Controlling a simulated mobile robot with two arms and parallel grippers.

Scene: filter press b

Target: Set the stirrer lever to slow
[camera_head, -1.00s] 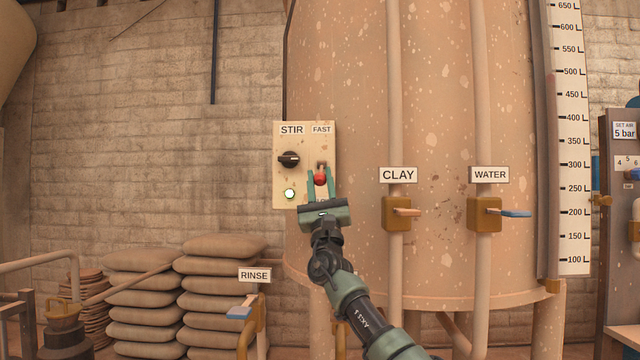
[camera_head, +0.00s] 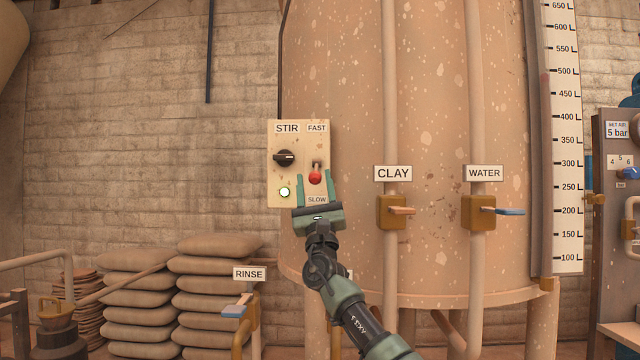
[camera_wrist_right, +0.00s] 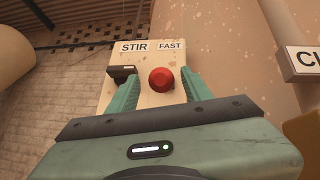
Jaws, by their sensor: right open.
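The stirrer lever with its red ball knob (camera_head: 315,178) is on the cream STIR panel (camera_head: 279,146), between a FAST label (camera_head: 317,128) above and a SLOW label (camera_head: 317,199) below. My left gripper is not in view.
A black rotary knob (camera_head: 285,158) and a lit lamp (camera_head: 285,192) are on the panel's left side. CLAY valve (camera_head: 392,212) and WATER valve (camera_head: 479,212) stand to the right on pipes. The RINSE valve (camera_head: 238,311) and stacked sacks (camera_head: 206,290) are lower left.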

